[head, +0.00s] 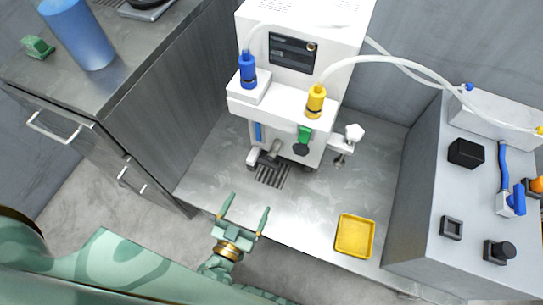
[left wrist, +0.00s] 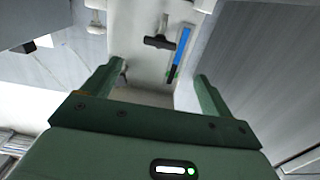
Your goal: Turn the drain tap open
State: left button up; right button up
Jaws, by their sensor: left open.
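The white machine (head: 305,45) stands on the metal counter at the centre. Low on its front, a small grey tap-like part (head: 272,152) sits above a dark drain grate (head: 271,175), beside a blue strip (head: 258,131). I cannot tell for certain that this is the drain tap. In the left wrist view a dark T-shaped handle (left wrist: 159,43) shows beside the blue strip (left wrist: 183,45), beyond the fingers. My left gripper (head: 245,214) is open and empty, near the counter's front edge, short of the machine and touching nothing. Its two fingers (left wrist: 157,85) also frame the left wrist view.
A yellow tray (head: 355,236) lies on the counter at front right. A black knob (head: 301,149) and a white knob (head: 354,131) stick out from the machine. A grey cabinet (head: 160,80) stands left, and a grey box with a blue-levered valve (head: 517,200) stands right.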

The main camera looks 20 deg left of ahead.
aim_at(267, 163)
pick_arm(q)
jog(key=shift+w+d+b, duration=0.2)
jog(key=shift+w+b, duration=1.4)
jog(key=shift+w, duration=5.75)
pick_arm(e)
jog(key=shift+w+d+f+n, duration=0.15)
jog(key=shift+w+d+f, duration=0.1)
jog(key=shift+w, duration=0.25)
jog(key=shift+w+d+f+n, duration=0.1)
jog(key=shift+w+f+n, duration=0.15)
jog(key=shift+w, duration=0.3)
jog(key=shift+w+d+f+n, duration=0.1)
jog(key=shift+w+d+f, duration=0.15)
jog(key=shift+w, duration=0.25)
pick_arm(q)
jog(key=c, duration=1)
